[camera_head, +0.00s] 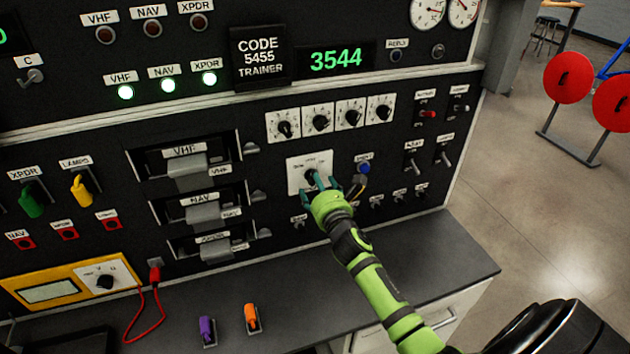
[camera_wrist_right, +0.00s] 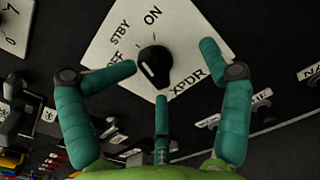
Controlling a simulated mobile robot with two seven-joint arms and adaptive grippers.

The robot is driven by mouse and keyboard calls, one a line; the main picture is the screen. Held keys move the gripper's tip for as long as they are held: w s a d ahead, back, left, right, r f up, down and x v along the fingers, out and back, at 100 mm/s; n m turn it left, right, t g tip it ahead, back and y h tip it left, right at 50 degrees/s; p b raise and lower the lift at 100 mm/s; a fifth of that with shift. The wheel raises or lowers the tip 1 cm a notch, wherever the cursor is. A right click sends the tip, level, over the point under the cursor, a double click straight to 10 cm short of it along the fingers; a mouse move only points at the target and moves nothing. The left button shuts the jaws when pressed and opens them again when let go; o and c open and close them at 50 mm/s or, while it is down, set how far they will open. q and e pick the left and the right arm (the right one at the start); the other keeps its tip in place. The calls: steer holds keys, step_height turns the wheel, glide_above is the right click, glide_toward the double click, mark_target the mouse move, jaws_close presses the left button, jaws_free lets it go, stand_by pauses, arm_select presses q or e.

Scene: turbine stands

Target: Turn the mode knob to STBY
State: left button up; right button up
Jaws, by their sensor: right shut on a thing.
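The mode knob (camera_head: 311,176) is a small black knob on a white plate (camera_head: 296,180) in the middle of the dark panel. In the right wrist view the knob (camera_wrist_right: 154,62) has a short white mark, and the plate reads OFF, STBY, ON and XPDR. I cannot tell for sure which label the mark points to. My right gripper (camera_head: 322,184), with teal fingers and a green palm, is at the plate and shut on the knob. Its fingers (camera_wrist_right: 160,85) surround the knob in the wrist view. My left gripper is not in view.
Four-digit code knobs (camera_head: 320,121) sit above the plate under a green 3544 display (camera_head: 336,60). A blue button (camera_head: 364,168) is close on the right, with toggle switches (camera_head: 376,200) below. A grey shelf (camera_head: 420,258) runs underneath, holding purple and orange items.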

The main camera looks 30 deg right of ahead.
steer(key=shift+s, duration=0.1)
steer(key=p+v, duration=0.1)
steer(key=v, duration=0.3)
steer(key=shift+s, duration=0.3)
stand_by(0.4)
